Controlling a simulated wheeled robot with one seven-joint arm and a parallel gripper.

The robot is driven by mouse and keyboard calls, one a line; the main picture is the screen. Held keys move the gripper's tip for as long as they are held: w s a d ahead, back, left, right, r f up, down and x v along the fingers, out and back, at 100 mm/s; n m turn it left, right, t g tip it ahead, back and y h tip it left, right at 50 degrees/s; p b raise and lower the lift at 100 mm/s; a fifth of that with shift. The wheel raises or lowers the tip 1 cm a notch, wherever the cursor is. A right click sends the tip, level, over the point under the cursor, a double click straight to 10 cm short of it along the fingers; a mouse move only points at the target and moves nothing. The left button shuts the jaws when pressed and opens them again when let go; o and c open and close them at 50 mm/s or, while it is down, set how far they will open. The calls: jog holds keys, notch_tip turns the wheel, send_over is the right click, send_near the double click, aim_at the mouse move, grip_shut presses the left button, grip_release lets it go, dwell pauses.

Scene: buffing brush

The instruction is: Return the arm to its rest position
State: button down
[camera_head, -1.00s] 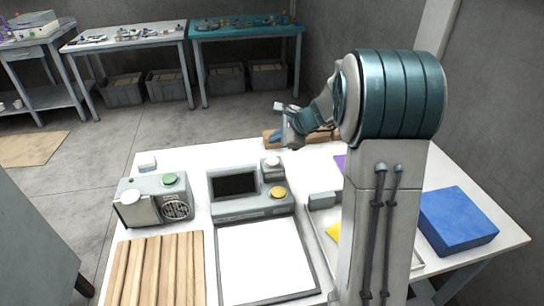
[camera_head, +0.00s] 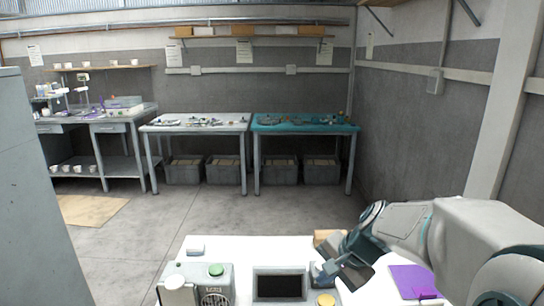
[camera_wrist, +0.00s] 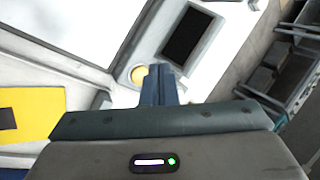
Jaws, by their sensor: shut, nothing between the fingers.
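My gripper (camera_wrist: 160,84) shows in the wrist view with its two blue-grey fingers together and nothing between them. In the head view my gripper (camera_head: 328,274) hangs over the white table (camera_head: 226,250), beside the device with the dark screen (camera_head: 279,286). My arm reaches in from the right side of that view. In the wrist view the same dark screen (camera_wrist: 187,38) and a yellow button (camera_wrist: 138,75) lie just beyond the fingertips. I cannot tell the height of the fingers above the table.
A grey machine with a green button (camera_head: 216,270) stands left of the screen device. A purple sheet (camera_head: 414,281) lies at the right. A yellow sheet (camera_wrist: 32,112) shows in the wrist view. The floor (camera_head: 190,215) behind the table is clear.

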jog(key=s+d+n+h, duration=0.2)
jog(key=s+n, duration=0.6)
jog(key=s, duration=0.8)
jog(key=shift+d+f+n+g+h, duration=0.4)
jog(key=shift+f+h, duration=0.05)
jog(key=shift+h, duration=0.65)
